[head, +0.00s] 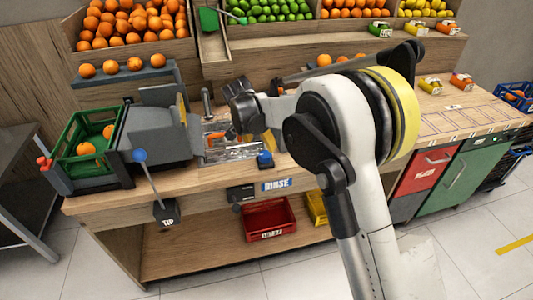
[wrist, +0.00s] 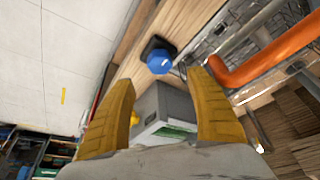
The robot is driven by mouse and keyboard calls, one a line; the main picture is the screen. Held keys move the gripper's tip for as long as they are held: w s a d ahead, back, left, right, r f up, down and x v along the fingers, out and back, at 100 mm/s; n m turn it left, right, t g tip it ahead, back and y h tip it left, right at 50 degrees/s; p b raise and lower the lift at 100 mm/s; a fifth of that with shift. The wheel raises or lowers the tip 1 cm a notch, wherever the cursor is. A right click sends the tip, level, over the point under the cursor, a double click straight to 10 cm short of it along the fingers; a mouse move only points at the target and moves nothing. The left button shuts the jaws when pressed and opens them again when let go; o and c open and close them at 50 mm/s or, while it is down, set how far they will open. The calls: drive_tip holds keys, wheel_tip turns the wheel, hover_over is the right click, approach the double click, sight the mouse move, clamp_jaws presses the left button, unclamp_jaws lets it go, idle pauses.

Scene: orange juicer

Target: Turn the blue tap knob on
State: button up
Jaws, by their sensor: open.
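The blue tap knob (wrist: 160,62) shows in the wrist view on a dark mount, ahead of and between my fingertips. In the head view the blue knob (head: 265,158) sits at the counter's front edge, above the RINSE label (head: 276,184). My gripper (wrist: 162,82) is open, with its two yellow fingers spread and nothing between them. The fingers look apart from the knob, but the exact gap cannot be told. In the head view my arm hides part of the counter behind the knob.
An orange pipe (wrist: 265,62) runs close to the right finger in the wrist view. A lever with a blue ball (head: 139,155) stands left by the grey juicer (head: 155,130). A green crate (head: 72,152) holds oranges. A red bin (head: 268,216) sits below.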

sight(265, 154)
drive_tip(key=b+x, duration=0.2)
drive_tip(key=x, duration=0.7)
drive_tip(key=shift+r, duration=0.1)
drive_tip(key=c, duration=1.2)
